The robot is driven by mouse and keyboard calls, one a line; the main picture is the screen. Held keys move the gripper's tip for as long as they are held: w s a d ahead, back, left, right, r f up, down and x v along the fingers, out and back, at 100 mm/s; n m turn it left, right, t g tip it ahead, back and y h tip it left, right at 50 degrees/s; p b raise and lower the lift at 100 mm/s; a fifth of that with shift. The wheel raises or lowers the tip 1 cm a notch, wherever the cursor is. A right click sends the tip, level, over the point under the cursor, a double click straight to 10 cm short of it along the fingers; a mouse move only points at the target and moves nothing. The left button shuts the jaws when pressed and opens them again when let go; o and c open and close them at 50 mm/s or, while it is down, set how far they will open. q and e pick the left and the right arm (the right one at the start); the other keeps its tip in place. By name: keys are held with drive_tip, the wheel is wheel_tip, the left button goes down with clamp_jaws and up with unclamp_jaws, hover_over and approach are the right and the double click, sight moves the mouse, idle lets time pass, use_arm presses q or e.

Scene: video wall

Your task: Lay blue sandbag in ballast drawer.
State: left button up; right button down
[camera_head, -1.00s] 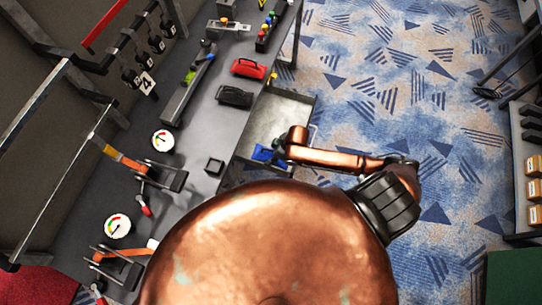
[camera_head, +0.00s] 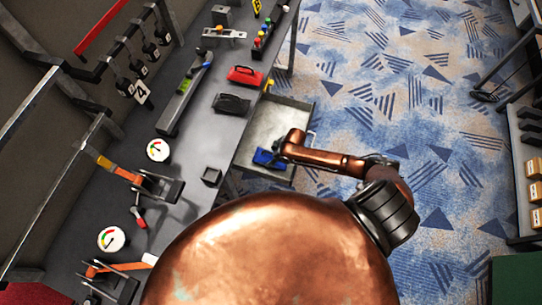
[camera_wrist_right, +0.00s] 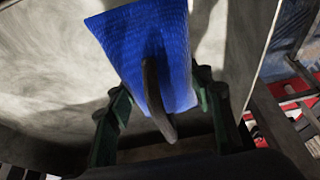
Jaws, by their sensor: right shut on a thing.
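The blue sandbag (camera_head: 265,158) is at the near end of the open ballast drawer (camera_head: 268,128) in the head view. My right gripper (camera_head: 282,154) is at the bag's right side, shut on it. In the right wrist view the blue sandbag (camera_wrist_right: 135,40) has a dark strap and lies between the green fingers of my right gripper (camera_wrist_right: 165,115). Pale drawer walls surround it there. I cannot tell whether the bag touches the drawer floor. My left gripper is not in view.
The drawer juts from the right side of the dark bench (camera_head: 195,135). A red bag (camera_head: 244,76) and a black bag (camera_head: 231,103) lie on the bench beside it. A small dark box (camera_head: 212,176) stands nearer. Patterned carpet to the right is open.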

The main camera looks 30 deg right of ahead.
drive_tip(key=shift+w, duration=0.15)
drive_tip(key=c, duration=1)
unclamp_jaws()
drive_tip(key=shift+f, duration=0.1)
drive_tip(key=shift+o, duration=0.2)
drive_tip(key=shift+s+d+r, duration=0.1)
drive_tip(key=shift+s+r, duration=0.1)
drive_tip(key=shift+r, duration=0.25)
drive_tip(key=p+v, duration=0.2)
drive_tip(key=v, duration=0.9)
drive_tip(key=shift+s+r, duration=0.1)
drive_tip(key=shift+r, duration=0.05)
